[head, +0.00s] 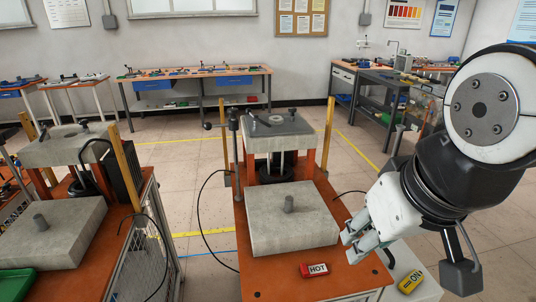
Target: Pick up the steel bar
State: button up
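A thin upright dark rod (234,150) with a crossbar rises at the centre bench's left side. My gripper (355,240) is at the right edge of the centre block, right of its cylinder and apart from it. The fingers point left. Nothing is visibly held, but the gap between the fingertips is unclear.
A yellow ON box (410,282) sits at lower right. A raised slab (275,132) stands behind the centre block. Floor (200,240) shows between the benches.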

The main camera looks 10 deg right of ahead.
aim_at(39, 220)
jog(key=u, duration=1.4)
jog(key=i+j+z, duration=0.45)
jog(key=i+j, duration=0.3)
jog(key=i, duration=0.15)
jog(key=i+j+z, duration=0.2)
jog(key=i, duration=0.2)
